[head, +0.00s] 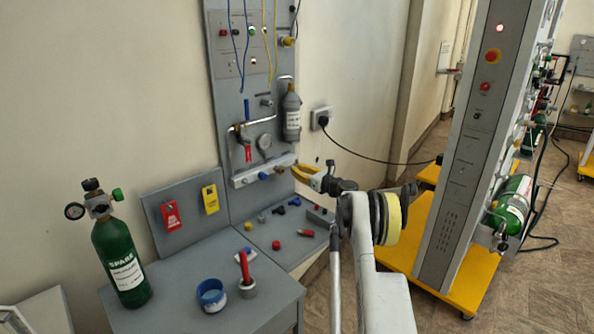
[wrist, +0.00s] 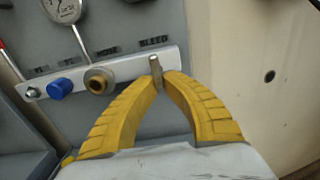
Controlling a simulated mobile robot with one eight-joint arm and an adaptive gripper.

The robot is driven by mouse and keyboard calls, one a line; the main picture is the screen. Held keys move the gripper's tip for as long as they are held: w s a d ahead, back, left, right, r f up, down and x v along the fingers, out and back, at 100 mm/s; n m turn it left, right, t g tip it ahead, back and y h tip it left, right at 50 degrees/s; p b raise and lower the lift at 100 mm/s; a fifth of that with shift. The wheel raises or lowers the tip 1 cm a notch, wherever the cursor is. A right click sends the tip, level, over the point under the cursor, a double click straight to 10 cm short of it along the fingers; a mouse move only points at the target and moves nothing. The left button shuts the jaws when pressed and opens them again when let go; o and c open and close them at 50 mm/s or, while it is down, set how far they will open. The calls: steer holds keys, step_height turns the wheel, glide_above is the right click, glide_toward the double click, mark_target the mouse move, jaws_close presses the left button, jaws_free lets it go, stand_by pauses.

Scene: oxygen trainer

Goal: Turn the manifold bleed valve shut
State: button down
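The manifold (wrist: 130,70) is a pale bar on the grey panel; it also shows in the head view (head: 244,179). The bleed valve handle (wrist: 155,69) is a small metal lever near the bar's right end, below the printed word BLEED. It stands nearly upright, tilted slightly in the wrist view. My gripper (wrist: 161,81) has yellow ribbed fingers, with the tips close on either side of the lever's lower part, seemingly touching it. In the head view my gripper (head: 297,171) reaches the manifold's right end, and its fingers hide the lever there.
A blue knob (wrist: 60,88) and a brass fitting (wrist: 98,80) sit left of the lever. A gauge (wrist: 63,8) is above. A grey bottle (head: 291,116) hangs above the manifold. A green spare cylinder (head: 120,262) stands on the bench at left. Small parts lie below the manifold.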

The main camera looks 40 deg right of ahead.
steer(key=c, duration=1.5)
jaws_free()
steer(key=shift+a, duration=0.1)
steer(key=s+d, duration=0.1)
steer(key=s, duration=1.1)
